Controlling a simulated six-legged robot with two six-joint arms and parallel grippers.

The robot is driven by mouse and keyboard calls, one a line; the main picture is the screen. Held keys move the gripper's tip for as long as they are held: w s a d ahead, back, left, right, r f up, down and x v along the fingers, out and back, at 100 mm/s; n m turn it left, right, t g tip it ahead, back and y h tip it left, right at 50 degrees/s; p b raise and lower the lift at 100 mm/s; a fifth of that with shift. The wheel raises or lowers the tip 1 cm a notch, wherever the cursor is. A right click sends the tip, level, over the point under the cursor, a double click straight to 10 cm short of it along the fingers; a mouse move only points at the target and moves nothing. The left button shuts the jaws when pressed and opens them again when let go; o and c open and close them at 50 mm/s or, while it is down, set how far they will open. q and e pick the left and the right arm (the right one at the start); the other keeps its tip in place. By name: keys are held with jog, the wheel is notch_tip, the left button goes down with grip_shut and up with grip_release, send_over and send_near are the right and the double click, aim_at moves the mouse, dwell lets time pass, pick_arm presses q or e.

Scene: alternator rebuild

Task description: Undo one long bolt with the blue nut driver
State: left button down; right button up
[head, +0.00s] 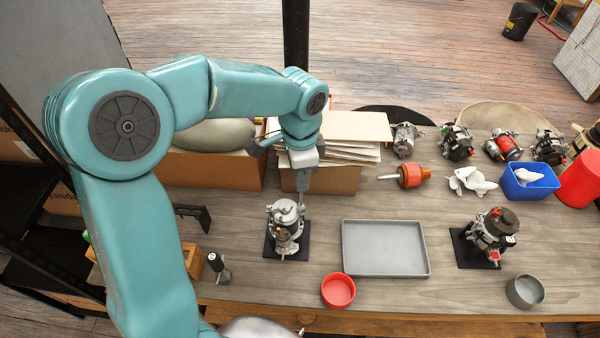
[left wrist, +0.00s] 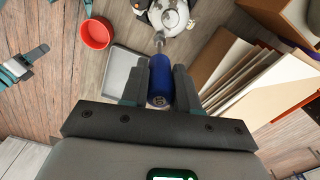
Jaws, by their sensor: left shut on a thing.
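My left gripper (head: 302,176) points down beside the right side of the silver alternator (head: 285,218), which stands upright on a black base plate (head: 270,252) on the table. In the left wrist view the gripper is shut on the blue nut driver (left wrist: 161,80), with its handle between the two fingers. The driver's thin metal shaft runs to the edge of the alternator (left wrist: 172,14). I cannot tell whether its tip sits on a bolt head. In the head view the blue handle is hidden by the gripper. My right gripper is not in view.
A grey tray (head: 385,272) and a red bowl (head: 338,291) stand right of the alternator. A second alternator (head: 490,232) stands farther right, near a grey bowl (head: 525,291). A cardboard box with folders (head: 340,180) stands close behind my left gripper. A blue bin (head: 530,184) is back right.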

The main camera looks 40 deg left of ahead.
pick_arm(q)
jog(key=n+b, duration=0.1)
jog(key=n, duration=0.5)
jog(key=shift+d+f, duration=0.1)
jog(key=shift+f, duration=0.05)
jog(key=n+b, duration=0.1)
jog(key=n, duration=0.4)
jog(key=shift+n, duration=0.3)
jog(key=n+b, duration=0.1)
jog(key=n, duration=0.2)
jog(key=shift+d, duration=0.1)
jog(key=shift+n, duration=1)
